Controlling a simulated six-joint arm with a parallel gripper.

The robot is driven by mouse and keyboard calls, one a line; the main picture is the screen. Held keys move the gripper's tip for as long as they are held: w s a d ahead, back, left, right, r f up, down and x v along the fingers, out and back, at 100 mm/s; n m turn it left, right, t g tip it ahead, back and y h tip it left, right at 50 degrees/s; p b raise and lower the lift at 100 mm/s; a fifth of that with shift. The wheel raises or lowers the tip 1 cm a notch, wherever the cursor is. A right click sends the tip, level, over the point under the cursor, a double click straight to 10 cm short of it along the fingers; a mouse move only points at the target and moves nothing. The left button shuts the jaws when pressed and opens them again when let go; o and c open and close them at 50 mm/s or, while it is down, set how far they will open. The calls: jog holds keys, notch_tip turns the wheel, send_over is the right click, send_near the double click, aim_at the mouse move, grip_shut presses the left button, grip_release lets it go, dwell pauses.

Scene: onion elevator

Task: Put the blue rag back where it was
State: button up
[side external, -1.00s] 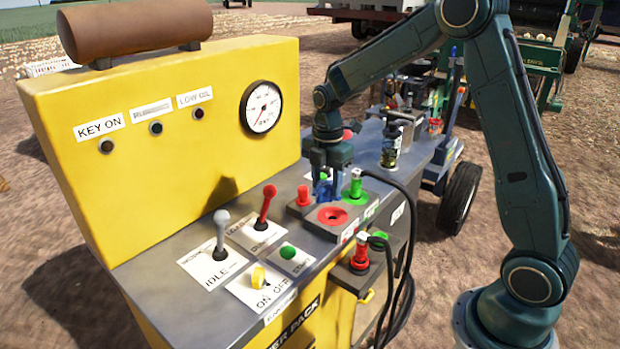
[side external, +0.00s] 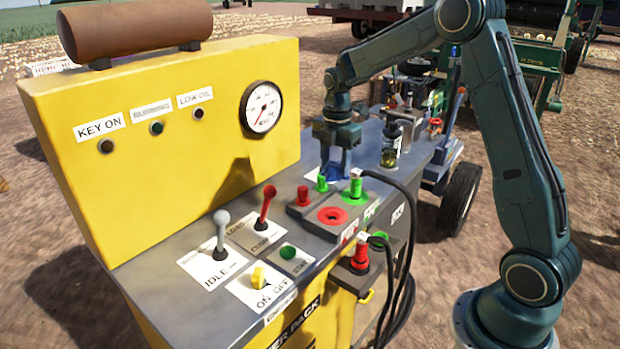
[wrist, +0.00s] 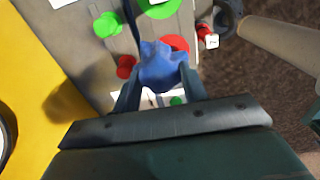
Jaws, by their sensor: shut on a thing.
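The blue rag (side external: 330,174) is pinched in my gripper (side external: 336,155), which points down over the grey top of the yellow power pack. The wrist view also shows the rag (wrist: 162,68) bunched between both fingers. In the side view the rag is just behind the coupling block with the red ring socket (side external: 332,216). I cannot tell whether its lower end touches the surface. A white label (side external: 309,181) lies on the top beside it, partly hidden.
A dark bottle (side external: 391,146) stands to the right. Levers (side external: 221,230) and switches are nearer the front left. The yellow gauge panel (side external: 180,140) rises at the left.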

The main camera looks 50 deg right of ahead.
jog(key=s+d+r, duration=0.1)
jog(key=d+r, duration=0.2)
jog(key=d, duration=0.7)
jog(key=s+d+r, duration=0.1)
jog(key=d+r, duration=0.3)
jog(key=d, duration=0.5)
notch_tip(320, 180, down, 16)
jog(key=shift+d+r, duration=0.1)
jog(key=shift+d, duration=0.05)
jog(key=shift+f, duration=2.15)
jog(key=shift+f, duration=0.2)
jog(key=o, duration=1)
jog(key=shift+r, duration=0.15)
